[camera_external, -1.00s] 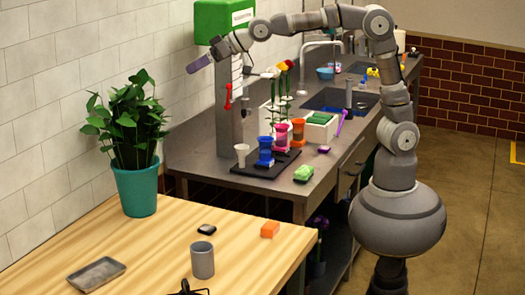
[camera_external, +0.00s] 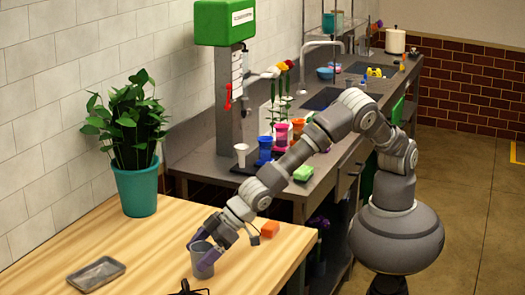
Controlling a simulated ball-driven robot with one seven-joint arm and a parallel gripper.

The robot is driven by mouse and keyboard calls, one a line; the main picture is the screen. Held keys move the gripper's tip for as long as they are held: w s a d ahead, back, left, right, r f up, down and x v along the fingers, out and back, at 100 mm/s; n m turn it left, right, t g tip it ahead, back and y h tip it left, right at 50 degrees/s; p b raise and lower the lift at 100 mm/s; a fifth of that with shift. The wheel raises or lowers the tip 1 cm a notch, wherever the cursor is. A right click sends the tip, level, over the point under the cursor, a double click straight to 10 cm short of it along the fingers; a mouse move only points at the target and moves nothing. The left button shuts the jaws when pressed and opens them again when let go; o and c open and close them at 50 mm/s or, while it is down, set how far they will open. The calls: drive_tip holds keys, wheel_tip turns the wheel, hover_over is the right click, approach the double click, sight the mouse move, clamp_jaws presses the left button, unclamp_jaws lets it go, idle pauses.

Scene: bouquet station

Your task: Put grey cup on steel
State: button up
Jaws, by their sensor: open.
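The grey cup (camera_external: 196,263) stands upright on the wooden table near its front. My gripper (camera_external: 205,258) reaches down to the cup with its purple fingers open. The steel counter (camera_external: 203,162) runs behind the wooden table along the wall. A small grey metal-looking tray (camera_external: 96,274) lies on the wooden table, left of the cup.
A potted plant (camera_external: 137,190) stands at the back left. A black item (camera_external: 188,288) sits at the front edge.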

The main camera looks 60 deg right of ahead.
drive_tip(key=shift+w+a+f, duration=0.35)
drive_tip(key=shift+w+f, duration=0.05)
drive_tip(key=shift+f, duration=0.05)
